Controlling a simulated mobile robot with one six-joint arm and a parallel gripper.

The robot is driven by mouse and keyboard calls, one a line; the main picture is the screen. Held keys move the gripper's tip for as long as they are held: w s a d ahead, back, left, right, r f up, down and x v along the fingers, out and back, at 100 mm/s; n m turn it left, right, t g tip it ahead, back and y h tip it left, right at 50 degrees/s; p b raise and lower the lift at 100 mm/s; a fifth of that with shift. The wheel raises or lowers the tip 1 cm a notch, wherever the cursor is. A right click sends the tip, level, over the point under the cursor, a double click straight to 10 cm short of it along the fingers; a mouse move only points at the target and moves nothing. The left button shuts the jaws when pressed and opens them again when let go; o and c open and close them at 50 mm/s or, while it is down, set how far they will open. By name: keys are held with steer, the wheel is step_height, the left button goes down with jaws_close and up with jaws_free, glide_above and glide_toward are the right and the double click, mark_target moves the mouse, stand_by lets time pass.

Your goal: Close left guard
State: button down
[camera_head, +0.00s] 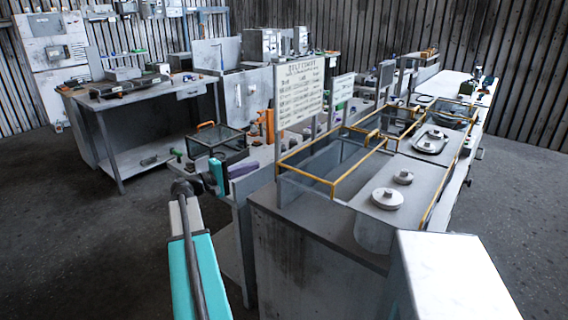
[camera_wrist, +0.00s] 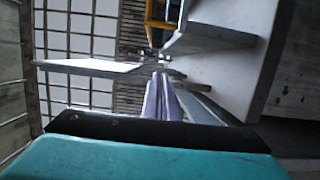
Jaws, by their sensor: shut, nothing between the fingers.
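Yellow-edged guard frames stand on the grey bench. The nearer left one (camera_head: 333,184) rises around an open bay at the bench's left side, and I cannot tell for sure whether it is the left guard or how far it is swung. A yellow bar (camera_wrist: 153,30) shows at the top of the wrist view. My gripper (camera_head: 248,167) has purple fingers and sits left of the bench, apart from the frame in the head view. Its fingers are together and empty in the wrist view (camera_wrist: 158,78).
A white sign board (camera_head: 299,92) stands at the bench's left edge, close behind my gripper. Round flanged parts (camera_head: 388,197) lie on the bench top. A glass-sided box (camera_head: 216,140) with an orange handle is left of my gripper. Open floor (camera_head: 90,230) lies left.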

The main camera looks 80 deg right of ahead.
mark_target(284, 160)
steer(key=shift+s+d+r, duration=0.1)
steer(key=shift+s+r, duration=0.2)
steer(key=shift+r, duration=0.15)
steer(key=shift+s+d+p, duration=0.7)
steer(key=shift+s+d, duration=0.2)
steer(key=shift+s, duration=0.8)
steer(key=shift+s+d+p, duration=0.75)
steer(key=shift+s+d, duration=0.1)
steer(key=shift+s, duration=0.9)
steer(key=shift+s+d+p, duration=0.7)
steer(key=shift+s+d, duration=0.2)
steer(key=shift+s, duration=0.8)
steer(key=shift+a+f, duration=0.1)
